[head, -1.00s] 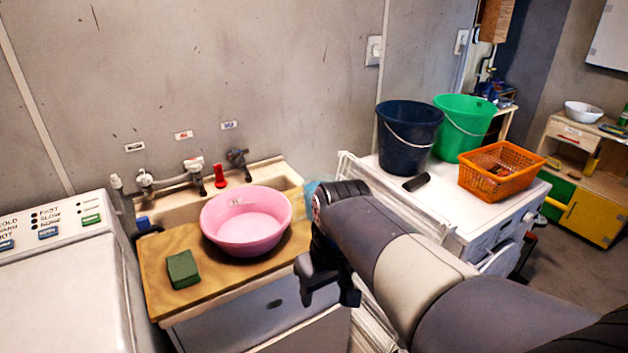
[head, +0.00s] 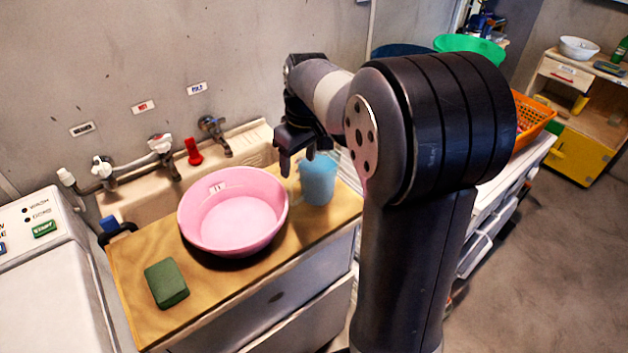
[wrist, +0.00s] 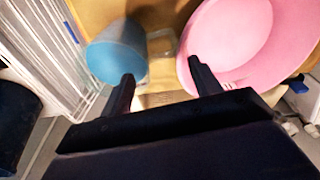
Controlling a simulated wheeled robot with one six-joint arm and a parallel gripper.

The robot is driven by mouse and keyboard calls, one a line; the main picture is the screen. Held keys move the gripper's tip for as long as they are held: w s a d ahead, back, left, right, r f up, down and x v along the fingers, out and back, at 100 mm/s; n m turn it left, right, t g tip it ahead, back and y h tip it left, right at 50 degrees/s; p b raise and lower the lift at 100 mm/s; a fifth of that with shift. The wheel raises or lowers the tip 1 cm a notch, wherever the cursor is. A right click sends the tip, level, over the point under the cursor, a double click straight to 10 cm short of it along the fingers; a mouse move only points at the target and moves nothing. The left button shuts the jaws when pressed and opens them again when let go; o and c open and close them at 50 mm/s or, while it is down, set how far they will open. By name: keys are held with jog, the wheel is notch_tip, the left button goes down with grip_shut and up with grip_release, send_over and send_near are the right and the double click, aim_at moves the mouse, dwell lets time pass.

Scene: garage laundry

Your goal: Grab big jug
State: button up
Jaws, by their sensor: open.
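A blue jug (head: 318,182) stands upright on the wooden counter, right of the pink basin (head: 204,218) in the head view. My gripper (head: 297,160) is above the counter, close to the jug and the basin's far right side. In the wrist view my gripper (wrist: 161,70) is open and empty. The blue jug (wrist: 115,50) is beyond the left finger, and the pink basin (wrist: 232,40) is beyond the right finger. A pale, see-through shape (wrist: 161,45) beside the jug lies between the fingers; I cannot tell whether it is the jug's handle.
A green sponge (head: 166,284) lies on the wooden counter (head: 210,295). Taps, one with a red handle (head: 193,152), line the wall behind the sink. A white drying rack (wrist: 75,55) stands beside the jug. An orange basket (head: 532,118) and green bucket (head: 470,46) are farther right.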

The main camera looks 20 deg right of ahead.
aim_at(297, 177)
jog(key=f, duration=0.4)
jog(key=shift+a+f+p, duration=0.1)
jog(key=shift+a+p, duration=0.1)
jog(key=shift+p, duration=0.2)
jog(key=shift+f, duration=0.6)
jog(key=shift+c, duration=0.4)
jog(key=shift+w+r, duration=0.1)
grip_shut()
